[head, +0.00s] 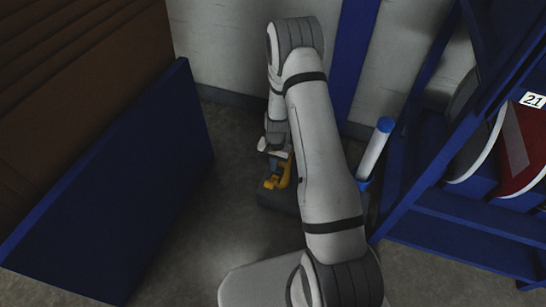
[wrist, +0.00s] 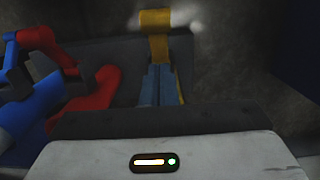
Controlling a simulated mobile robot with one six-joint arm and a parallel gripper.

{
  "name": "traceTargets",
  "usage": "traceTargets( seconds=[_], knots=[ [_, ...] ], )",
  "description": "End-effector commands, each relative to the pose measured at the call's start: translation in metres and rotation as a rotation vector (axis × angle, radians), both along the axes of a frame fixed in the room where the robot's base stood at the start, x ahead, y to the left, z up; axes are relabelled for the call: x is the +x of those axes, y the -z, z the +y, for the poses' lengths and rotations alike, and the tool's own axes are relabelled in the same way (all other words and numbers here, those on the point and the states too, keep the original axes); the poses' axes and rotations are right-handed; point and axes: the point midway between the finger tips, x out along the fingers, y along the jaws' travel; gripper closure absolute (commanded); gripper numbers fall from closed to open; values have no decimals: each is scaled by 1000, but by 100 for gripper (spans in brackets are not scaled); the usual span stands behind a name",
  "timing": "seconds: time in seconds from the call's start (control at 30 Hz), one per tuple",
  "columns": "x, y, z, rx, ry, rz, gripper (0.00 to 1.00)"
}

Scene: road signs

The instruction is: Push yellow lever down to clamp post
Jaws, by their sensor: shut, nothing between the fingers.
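The yellow lever (head: 280,177) is low on the floor unit, just beneath my gripper (head: 275,155) in the head view. In the wrist view the lever (wrist: 155,22) stands straight ahead of my gripper (wrist: 160,68), its wide end at the top. The fingers are shut together and empty, and overlap the lever's lower part; I cannot tell whether they touch it. The post (head: 374,152) is white with a blue cap and leans slightly, right of my arm. A red clamp part (wrist: 97,88) and a blue part (wrist: 30,115) show at left in the wrist view. My arm hides much of the unit.
The dark base (wrist: 110,50) lies on the grey floor. A blue panel (head: 120,185) stands at left, and a blue rack (head: 460,222) holding road signs (head: 510,155) stands at right. A pale wall with a blue upright (head: 352,55) is behind. Floor left of the base is clear.

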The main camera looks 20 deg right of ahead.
Motion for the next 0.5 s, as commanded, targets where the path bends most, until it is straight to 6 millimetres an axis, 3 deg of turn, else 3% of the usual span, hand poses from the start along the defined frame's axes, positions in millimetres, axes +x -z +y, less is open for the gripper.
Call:
traceTargets(
  seconds=[0.2, 0.5],
  knots=[
    [-19, 17, 14, 0, -2, 1, 100],
    [-23, 19, 17, -1, -2, 0, 100]
  ],
)
